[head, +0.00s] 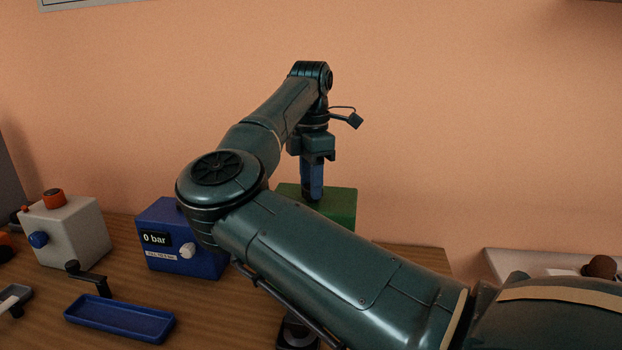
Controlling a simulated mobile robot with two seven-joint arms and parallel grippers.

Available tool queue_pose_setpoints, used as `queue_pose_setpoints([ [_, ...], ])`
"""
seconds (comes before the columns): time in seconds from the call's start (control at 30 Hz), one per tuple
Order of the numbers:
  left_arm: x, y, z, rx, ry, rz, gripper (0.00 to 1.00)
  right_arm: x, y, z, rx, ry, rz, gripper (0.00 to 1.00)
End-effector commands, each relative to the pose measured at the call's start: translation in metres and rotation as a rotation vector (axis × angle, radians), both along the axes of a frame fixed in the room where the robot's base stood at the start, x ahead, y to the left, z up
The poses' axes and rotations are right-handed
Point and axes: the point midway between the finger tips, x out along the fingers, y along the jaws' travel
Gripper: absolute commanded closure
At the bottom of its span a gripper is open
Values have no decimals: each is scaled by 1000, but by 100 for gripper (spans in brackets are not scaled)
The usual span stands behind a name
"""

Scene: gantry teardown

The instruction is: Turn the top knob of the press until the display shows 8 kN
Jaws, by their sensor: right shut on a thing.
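A green box (342,205), which appears to be the press, stands at the back of the wooden table, its front mostly hidden behind my right arm. No kN display can be seen. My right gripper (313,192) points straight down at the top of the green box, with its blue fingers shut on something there. That appears to be the top knob, which the fingers hide. How far the knob is turned cannot be seen. My left gripper is not in view.
A blue box (165,215) reading "0 bar" with a white side knob stands left of my arm. A white box (75,238) with orange and blue knobs is further left. A blue tray (120,319) and a dark crank handle (88,277) are in front.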

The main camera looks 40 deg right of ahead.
Motion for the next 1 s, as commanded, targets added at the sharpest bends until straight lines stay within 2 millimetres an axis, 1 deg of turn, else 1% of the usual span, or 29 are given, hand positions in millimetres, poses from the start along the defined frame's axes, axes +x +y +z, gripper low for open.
queue_pose_setpoints([
  [0.23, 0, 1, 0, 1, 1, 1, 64, 0, -1, 1, -4, -3, -54, 86],
  [0.67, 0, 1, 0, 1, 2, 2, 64, 1, -1, 1, -4, -3, -60, 86],
  [0.7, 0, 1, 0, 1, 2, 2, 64, 1, -1, 1, -4, -3, -60, 61],
  [0.93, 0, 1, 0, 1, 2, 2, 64, 0, 0, 0, -2, -2, -59, 42],
  [1.0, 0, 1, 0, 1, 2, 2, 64, 0, 0, 0, -2, -2, -59, 41],
])
